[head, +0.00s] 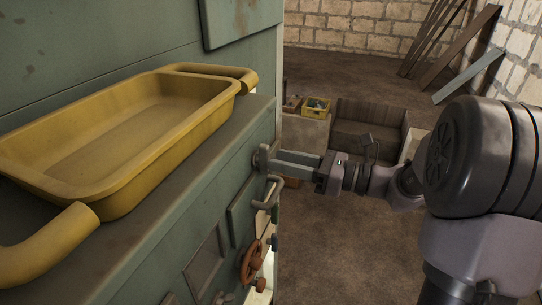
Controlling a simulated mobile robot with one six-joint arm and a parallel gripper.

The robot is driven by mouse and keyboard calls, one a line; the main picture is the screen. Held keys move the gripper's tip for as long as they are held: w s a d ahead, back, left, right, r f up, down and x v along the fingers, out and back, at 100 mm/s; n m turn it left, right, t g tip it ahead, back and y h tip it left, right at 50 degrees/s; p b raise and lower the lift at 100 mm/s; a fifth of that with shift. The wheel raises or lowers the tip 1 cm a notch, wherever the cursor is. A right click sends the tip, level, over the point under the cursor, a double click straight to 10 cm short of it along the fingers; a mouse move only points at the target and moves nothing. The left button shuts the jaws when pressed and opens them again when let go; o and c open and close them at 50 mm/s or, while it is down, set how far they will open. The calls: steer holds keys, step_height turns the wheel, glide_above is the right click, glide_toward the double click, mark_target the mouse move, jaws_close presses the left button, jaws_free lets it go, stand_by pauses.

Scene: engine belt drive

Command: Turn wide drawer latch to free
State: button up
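My gripper (271,160) reaches in from the right, its long pale fingers pointing left at the green cabinet's front. The fingertips are at a small round grey metal fitting (260,157) just below the cabinet's top edge, which may be the wide drawer latch. The tips overlap it in this view, so I cannot tell whether they grip it or only touch it. A pale grey bent handle (267,196) sits just below my fingers. The fitting's turned position is not clear from this steep angle.
A yellow tray (120,205) with two handles stands on the cabinet top (175,215). A red-brown handwheel (251,261) juts from the cabinet front lower down.

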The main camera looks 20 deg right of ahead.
steer(key=shift+x, duration=1.7)
jaws_close()
stand_by(0.5)
jaws_free()
steer(key=shift+d, duration=0.1)
steer(key=v, duration=1.7)
steer(key=shift+s+b, duration=0.15)
steer(key=shift+b, duration=0.25)
